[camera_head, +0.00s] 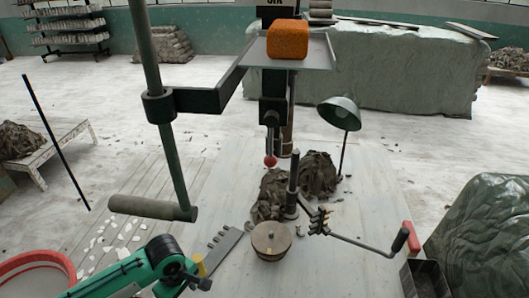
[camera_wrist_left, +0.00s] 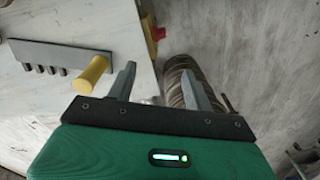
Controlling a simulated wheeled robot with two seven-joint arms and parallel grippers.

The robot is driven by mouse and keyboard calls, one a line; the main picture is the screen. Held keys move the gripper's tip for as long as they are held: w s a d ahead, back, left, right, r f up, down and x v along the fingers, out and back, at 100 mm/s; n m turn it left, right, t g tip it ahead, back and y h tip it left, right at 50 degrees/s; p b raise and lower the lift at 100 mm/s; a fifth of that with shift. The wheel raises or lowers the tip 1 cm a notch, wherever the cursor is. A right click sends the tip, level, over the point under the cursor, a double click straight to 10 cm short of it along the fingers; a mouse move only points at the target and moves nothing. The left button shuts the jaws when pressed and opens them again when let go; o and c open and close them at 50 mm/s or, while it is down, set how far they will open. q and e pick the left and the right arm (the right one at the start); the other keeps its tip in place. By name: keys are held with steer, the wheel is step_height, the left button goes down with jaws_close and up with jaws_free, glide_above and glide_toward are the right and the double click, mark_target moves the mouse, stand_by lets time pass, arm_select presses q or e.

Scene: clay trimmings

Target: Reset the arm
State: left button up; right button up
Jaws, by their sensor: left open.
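My left arm (camera_head: 150,262), green and black, reaches in at the bottom left of the head view, its end near the table's left edge. In the left wrist view my left gripper (camera_wrist_left: 158,70) has its two grey fingers apart with nothing held between them. The fingers are over the table's edge. A grey toothed bar (camera_wrist_left: 48,52) with a yellow handle (camera_wrist_left: 92,75) lies on the table just left of the fingers. In the head view the bar (camera_head: 224,246) is just beyond the arm's end, where the fingers are hard to make out. My right gripper does not show.
The pale table (camera_head: 340,268) holds a round lidded pot (camera_head: 271,238), dark clay trimmings (camera_head: 318,174), a lamp (camera_head: 340,112) and a crank handle (camera_head: 400,239). A press frame with a lever (camera_head: 150,207) and an orange block (camera_head: 288,40) rises above. A red-rimmed tub (camera_head: 40,262) stands left.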

arm_select(q)
steer(key=s+d+m+t+h, duration=0.2)
steer(key=s+d+m+h, duration=0.1)
steer(key=s+d+m, duration=0.55)
steer(key=s+a+r+m+t+y, duration=0.25)
steer(key=s+a+m, duration=0.25)
steer(key=s+a, duration=0.35)
step_height(320, 180, down, 36)
steer(key=s+a+g+b, duration=0.1)
steer(key=s+g+b, duration=0.1)
steer(key=b, duration=0.1)
steer(key=s+a+f, duration=0.1)
steer(key=s+f, duration=0.8)
steer(key=f, duration=0.1)
steer(key=s+a+f+g+b, duration=0.1)
steer(key=s+a+f, duration=0.1)
steer(key=s+f, duration=0.6)
steer(key=shift+s+a+f+m, duration=0.35)
steer(key=shift+f+m, duration=0.1)
steer(key=shift+f, duration=0.4)
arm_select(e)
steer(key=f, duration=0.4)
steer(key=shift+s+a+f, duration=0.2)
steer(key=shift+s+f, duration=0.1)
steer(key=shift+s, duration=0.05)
arm_select(q)
steer(key=shift+d+g+y, duration=0.1)
steer(key=shift+g+y, duration=0.15)
